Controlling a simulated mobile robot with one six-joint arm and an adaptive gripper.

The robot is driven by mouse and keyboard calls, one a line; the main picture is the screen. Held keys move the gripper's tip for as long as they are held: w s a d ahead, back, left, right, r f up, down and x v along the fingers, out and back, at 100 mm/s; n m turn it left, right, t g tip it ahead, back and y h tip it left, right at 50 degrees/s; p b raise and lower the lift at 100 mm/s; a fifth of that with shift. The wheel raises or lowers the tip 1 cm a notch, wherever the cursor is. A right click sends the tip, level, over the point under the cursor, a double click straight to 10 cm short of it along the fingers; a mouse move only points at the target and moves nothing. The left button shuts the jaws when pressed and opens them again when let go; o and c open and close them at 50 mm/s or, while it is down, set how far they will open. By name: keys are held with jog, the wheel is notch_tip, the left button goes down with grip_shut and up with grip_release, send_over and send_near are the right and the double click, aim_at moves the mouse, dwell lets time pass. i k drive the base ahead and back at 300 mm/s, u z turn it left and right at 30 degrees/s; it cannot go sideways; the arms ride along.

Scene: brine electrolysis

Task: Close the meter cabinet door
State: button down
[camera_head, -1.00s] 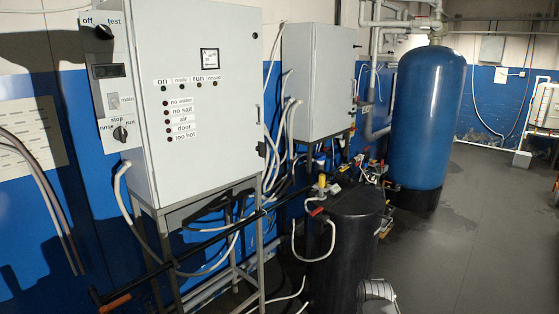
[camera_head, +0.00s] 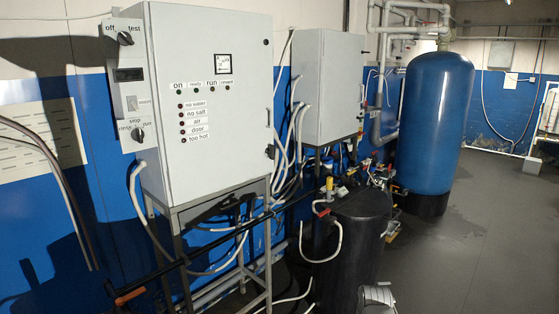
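A large light-grey cabinet (camera_head: 222,135) stands at left centre on a metal frame. Its front door carries a small square meter, several indicator lights and labels, and appears flush with the box. A narrow side panel with switches (camera_head: 128,85) is on its left. A second, smaller grey cabinet (camera_head: 338,85) stands behind it to the right, and its front also looks shut. I cannot tell from the labels which one is the meter cabinet.
A black tank (camera_head: 350,240) with valves and hoses stands right of the near cabinet. A tall blue tank (camera_head: 433,125) is farther back. A dark bar (camera_head: 190,260) with an orange end crosses below the near cabinet. Grey floor (camera_head: 470,260) is clear at right.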

aim_at(211, 69)
jog(key=u, duration=0.1)
jog(key=i, duration=0.95)
jog(key=z, duration=0.1)
